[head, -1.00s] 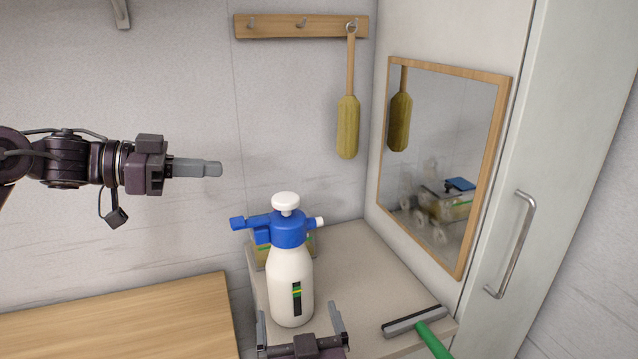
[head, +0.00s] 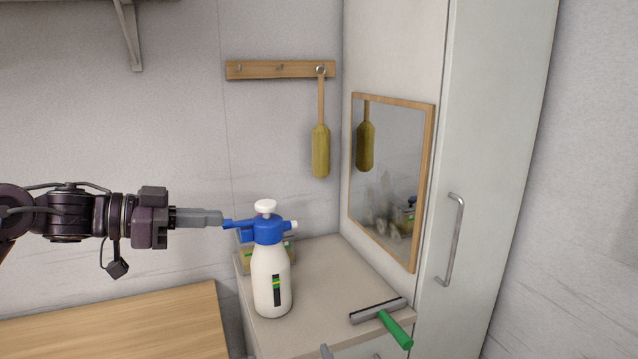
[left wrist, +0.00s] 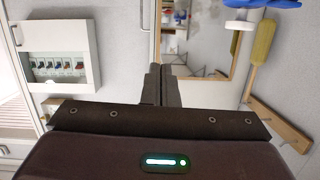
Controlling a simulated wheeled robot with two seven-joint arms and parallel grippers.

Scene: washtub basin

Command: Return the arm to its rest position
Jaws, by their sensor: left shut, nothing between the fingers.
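My left gripper (head: 221,218) reaches in from the left in the head view. Its fingers are shut with nothing between them, and the closed fingers also show in the left wrist view (left wrist: 161,82). Its tips appear close to the blue nozzle of a white spray bottle (head: 271,280) in the head view; I cannot tell the gap in depth. The bottle stands upright on the cabinet top (head: 335,270).
A squeegee with a green handle (head: 394,328) lies at the cabinet's front right. A wooden bench top (head: 120,325) is at lower left. A brush (head: 320,150) hangs from a hook rail (head: 255,69). A mirror (head: 390,185) is on the right.

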